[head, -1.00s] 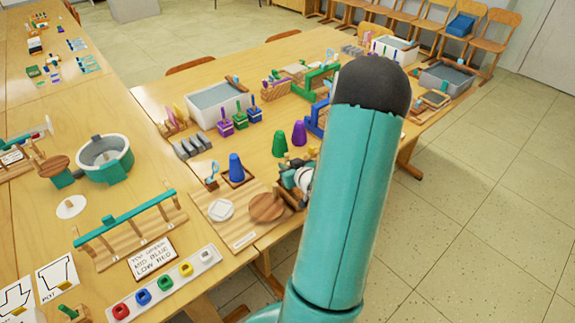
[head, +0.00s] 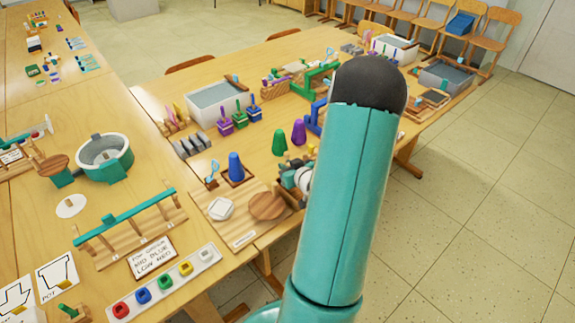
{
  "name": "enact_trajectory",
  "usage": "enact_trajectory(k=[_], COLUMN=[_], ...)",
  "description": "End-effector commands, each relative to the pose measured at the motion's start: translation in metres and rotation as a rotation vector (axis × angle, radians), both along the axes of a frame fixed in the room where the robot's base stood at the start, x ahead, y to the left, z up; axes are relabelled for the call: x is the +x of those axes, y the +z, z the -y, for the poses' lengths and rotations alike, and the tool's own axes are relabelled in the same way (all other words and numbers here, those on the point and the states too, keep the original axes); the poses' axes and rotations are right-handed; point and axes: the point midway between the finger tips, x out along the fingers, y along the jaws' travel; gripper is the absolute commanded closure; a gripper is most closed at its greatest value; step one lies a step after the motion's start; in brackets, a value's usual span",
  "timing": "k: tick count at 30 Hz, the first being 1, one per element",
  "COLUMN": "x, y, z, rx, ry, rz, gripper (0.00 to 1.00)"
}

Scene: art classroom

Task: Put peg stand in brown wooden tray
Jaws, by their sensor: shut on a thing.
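My gripper (head: 290,179) is low behind my teal arm, at the right edge of a light wooden board (head: 243,240). Its fingertips are mostly hidden. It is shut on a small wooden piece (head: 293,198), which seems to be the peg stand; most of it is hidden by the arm. A small brown tray (head: 249,180) under a blue cone (head: 236,166) lies left of the gripper. Another brown wooden tray (head: 432,97) lies at the far right of the table, beyond my arm. I cannot tell which tray is the task's.
A brown round disc (head: 266,206) and a white dish (head: 221,208) sit on the board. Green (head: 279,145) and purple (head: 299,131) cones stand behind the gripper. A grey-white basin (head: 219,104) stands farther back. The floor at right is clear.

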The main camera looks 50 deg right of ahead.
Motion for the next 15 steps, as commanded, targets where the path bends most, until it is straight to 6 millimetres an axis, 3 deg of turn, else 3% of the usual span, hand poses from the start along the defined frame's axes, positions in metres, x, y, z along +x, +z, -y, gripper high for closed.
enact_trajectory(k=[15], x=[0.000], y=[-0.015], z=[0.000], rx=[0.001], ry=[0.000], rz=[-0.002], gripper=[1.00])
